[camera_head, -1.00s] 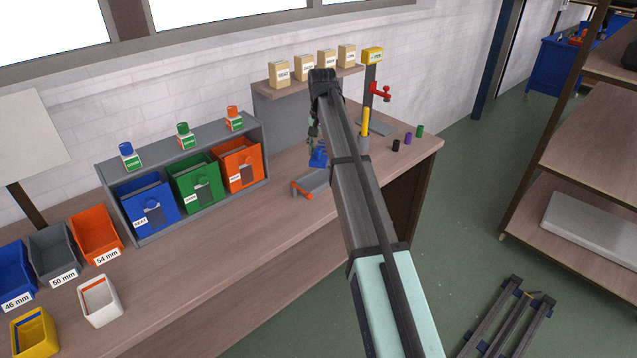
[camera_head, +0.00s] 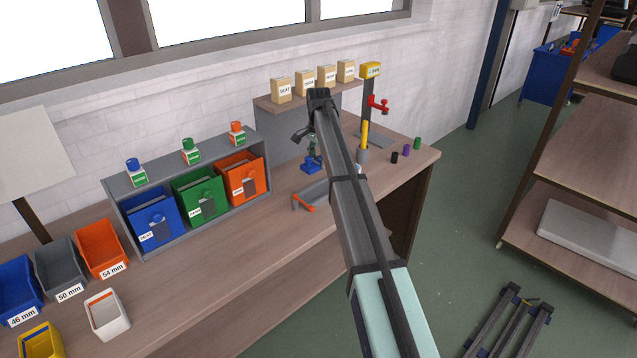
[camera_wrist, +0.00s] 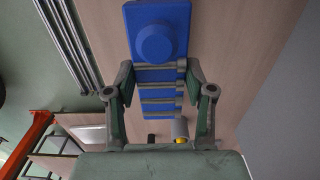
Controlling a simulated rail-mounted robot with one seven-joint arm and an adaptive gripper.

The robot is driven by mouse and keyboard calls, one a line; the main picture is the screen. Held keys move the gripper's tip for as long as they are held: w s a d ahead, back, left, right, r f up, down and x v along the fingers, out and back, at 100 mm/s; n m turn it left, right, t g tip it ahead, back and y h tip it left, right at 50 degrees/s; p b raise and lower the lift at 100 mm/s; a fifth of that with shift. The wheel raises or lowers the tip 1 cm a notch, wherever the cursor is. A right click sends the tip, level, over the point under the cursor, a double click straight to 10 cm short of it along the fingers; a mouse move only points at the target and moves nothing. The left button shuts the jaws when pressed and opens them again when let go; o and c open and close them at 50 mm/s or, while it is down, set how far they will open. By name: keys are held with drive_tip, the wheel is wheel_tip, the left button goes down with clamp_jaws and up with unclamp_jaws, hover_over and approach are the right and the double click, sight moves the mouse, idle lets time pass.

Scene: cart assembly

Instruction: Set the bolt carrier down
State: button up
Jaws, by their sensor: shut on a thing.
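The bolt carrier is a blue block with a round raised knob; in the wrist view the bolt carrier (camera_wrist: 157,75) sits between my fingers, its ribbed lower part between the fingertips. My gripper (camera_wrist: 160,78) is shut on it. In the head view the blue carrier (camera_head: 310,165) shows small below the arm's end, over the rear of the bench near the grey tray. My gripper (camera_head: 312,147) is partly hidden by my arm there. Whether the carrier touches the bench cannot be told.
A grey tray with an orange edge (camera_head: 303,203) lies just in front of the carrier. Blue, green and orange bins (camera_head: 207,203) stand in a rack to the left. A red-handled press (camera_head: 376,104) and small coloured cylinders (camera_head: 406,151) stand to the right.

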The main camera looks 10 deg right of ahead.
drive_tip(key=p, duration=0.3)
approach(318, 194)
wheel_tip(318, 194, down, 6)
drive_tip(key=shift+r, duration=0.25)
drive_tip(key=shift+f+b, duration=0.35)
drive_tip(key=shift+f, duration=0.2)
drive_tip(key=o, duration=1.3)
drive_tip(key=shift+s, duration=0.1)
drive_tip(key=shift+f, duration=0.15)
drive_tip(key=shift+r, duration=0.2)
wheel_tip(318, 194, up, 13)
drive_tip(key=b, duration=0.3)
drive_tip(key=shift+b, duration=0.35)
